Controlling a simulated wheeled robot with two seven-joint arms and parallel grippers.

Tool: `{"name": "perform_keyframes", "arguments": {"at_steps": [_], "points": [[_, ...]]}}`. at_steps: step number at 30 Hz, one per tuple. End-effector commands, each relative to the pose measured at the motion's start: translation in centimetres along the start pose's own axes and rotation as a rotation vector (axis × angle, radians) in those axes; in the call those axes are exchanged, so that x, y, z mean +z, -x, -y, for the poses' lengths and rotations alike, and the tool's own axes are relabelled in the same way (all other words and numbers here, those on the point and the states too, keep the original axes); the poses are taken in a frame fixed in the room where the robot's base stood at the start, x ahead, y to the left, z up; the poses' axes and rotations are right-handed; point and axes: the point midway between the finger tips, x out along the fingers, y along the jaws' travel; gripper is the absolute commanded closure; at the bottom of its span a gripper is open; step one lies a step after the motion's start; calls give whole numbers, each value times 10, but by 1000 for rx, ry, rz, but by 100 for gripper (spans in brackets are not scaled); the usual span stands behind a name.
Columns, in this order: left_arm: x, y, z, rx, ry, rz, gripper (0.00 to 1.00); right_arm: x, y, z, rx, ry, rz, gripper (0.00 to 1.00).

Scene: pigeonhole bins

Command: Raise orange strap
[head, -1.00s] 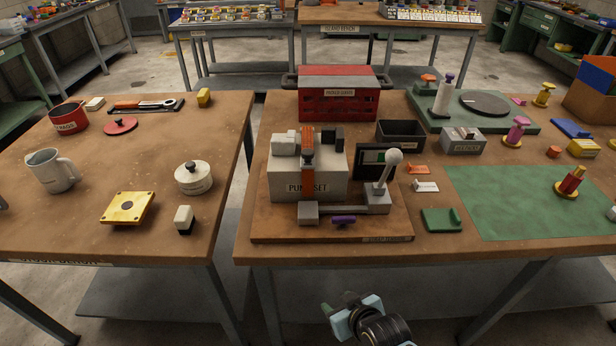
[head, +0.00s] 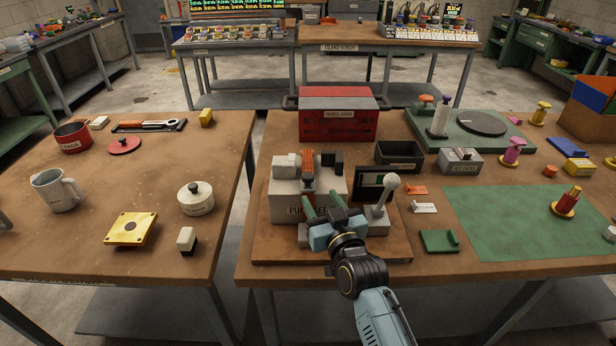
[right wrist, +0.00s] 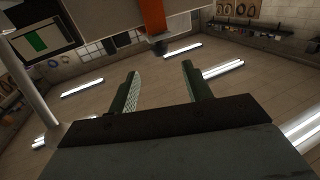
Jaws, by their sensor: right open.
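The orange strap (head: 307,165) runs down the front of a pale punch-set box (head: 283,207) on a wooden board. In the right wrist view the strap (right wrist: 153,16) shows at the top edge, with a dark piece at its end. My right gripper (head: 322,200) is open and empty, just in front of the box and below the strap. My left gripper is not in view.
A lever with a white ball knob (head: 392,181) stands right of the gripper, near a dark framed panel (head: 370,186). A red toolbox (head: 338,117) sits behind the box. A green mat (head: 500,215) leaves free room on the right.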

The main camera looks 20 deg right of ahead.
Motion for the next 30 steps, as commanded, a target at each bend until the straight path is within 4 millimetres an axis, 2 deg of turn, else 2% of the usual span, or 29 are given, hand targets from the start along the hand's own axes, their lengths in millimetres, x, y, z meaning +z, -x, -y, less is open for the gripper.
{"name": "perform_keyframes", "arguments": {"at_steps": [1, 9, 15, 21, 29, 30], "points": [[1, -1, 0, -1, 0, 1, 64, -1, -12, 0, 0, 0, -2, 51], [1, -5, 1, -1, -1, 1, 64, 0, -63, 0, -1, -1, 0, 51], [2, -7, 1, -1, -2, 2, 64, 1, -87, 0, 0, 0, 1, 51], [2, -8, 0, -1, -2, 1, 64, 1, -96, 0, 0, 0, 2, 51], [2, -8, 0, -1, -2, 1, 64, 1, -97, 0, 0, 0, 2, 51], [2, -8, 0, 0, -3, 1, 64, 1, -96, 0, 0, 0, 2, 56]]}}
